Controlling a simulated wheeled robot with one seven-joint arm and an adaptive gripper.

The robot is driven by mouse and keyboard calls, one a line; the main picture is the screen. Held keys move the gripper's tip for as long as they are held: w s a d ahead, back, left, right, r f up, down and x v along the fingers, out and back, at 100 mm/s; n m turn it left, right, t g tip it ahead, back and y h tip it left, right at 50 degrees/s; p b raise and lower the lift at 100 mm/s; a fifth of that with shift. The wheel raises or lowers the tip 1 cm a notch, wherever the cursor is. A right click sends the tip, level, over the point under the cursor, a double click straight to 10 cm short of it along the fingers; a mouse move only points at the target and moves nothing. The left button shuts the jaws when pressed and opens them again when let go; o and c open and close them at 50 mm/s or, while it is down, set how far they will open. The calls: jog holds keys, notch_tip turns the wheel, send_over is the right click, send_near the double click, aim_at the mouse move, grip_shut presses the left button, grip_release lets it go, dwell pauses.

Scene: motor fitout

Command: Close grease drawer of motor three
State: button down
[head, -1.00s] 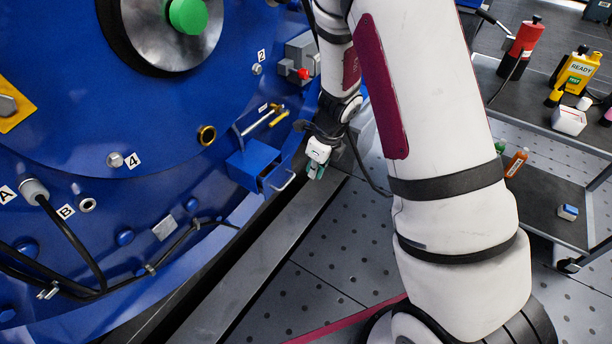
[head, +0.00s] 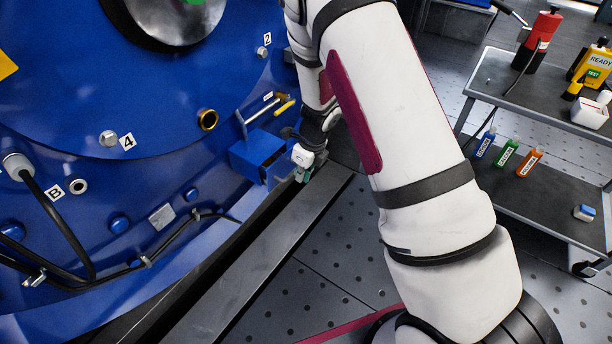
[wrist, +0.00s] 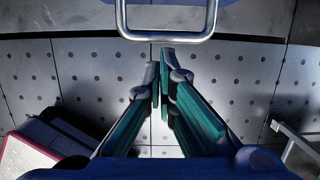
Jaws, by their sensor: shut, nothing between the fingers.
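The grease drawer is part of a small blue box (head: 257,153) low on the blue motor housing, below a brass-and-silver fitting. My gripper (head: 302,174) is right in front of it, to its right in the head view. In the wrist view a silver U-shaped drawer handle (wrist: 168,39) hangs from a blue edge at the top. My gripper's green-padded fingers (wrist: 160,66) are shut and empty, their tips just below the handle bar. I cannot tell whether they touch it.
A cart (head: 545,110) with several bottles stands at right. The perforated floor between is mostly clear.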

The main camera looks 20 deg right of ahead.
aim_at(292, 174)
jog(key=shift+w+a+p, duration=0.5)
jog(key=shift+w+p, duration=0.2)
jog(key=shift+p, duration=0.15)
jog(key=shift+w+a+p, duration=0.5)
jog(key=shift+w+p, duration=0.2)
jog(key=shift+p, duration=0.1)
